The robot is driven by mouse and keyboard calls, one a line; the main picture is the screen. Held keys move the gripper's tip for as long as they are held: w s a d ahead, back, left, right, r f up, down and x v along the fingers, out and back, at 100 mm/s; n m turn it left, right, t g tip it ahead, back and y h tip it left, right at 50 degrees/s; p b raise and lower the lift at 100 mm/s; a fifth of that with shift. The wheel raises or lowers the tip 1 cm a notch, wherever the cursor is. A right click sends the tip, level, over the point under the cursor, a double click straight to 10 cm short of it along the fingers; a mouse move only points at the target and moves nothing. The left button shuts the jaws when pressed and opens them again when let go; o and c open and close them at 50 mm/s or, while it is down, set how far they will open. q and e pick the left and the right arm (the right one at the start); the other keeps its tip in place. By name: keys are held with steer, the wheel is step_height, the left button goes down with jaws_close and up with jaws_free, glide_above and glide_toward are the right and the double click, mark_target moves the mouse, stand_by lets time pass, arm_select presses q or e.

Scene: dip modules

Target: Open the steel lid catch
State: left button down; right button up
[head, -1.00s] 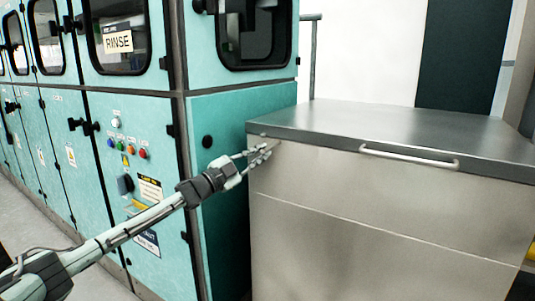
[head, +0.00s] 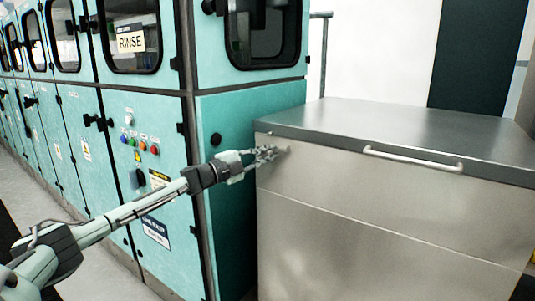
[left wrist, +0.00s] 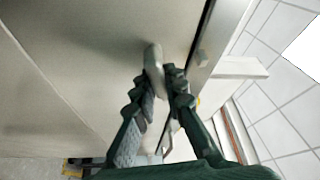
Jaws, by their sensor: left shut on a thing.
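The steel lid catch is a small pale lever (left wrist: 153,60) on the front face of the steel chest, just under its lid. In the head view it shows as a small light piece (head: 285,149) at the chest's upper left corner. My left gripper (head: 272,153) reaches it from the left. In the left wrist view its two dark ridged fingers (left wrist: 155,85) are closed on the lever, whose rounded end sticks out past the tips. The lid (head: 400,130) lies flat and closed on the chest (head: 360,220). My right gripper is out of view.
A bar handle (head: 412,159) runs along the lid's front edge. A teal machine cabinet (head: 245,130) with buttons and a RINSE sign stands close to the left of the chest, near my left arm. Some floor (head: 25,190) shows at the far left.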

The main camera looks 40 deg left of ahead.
arm_select(q)
steer(key=c, duration=1.6)
jaws_free()
steer(key=shift+o, duration=0.2)
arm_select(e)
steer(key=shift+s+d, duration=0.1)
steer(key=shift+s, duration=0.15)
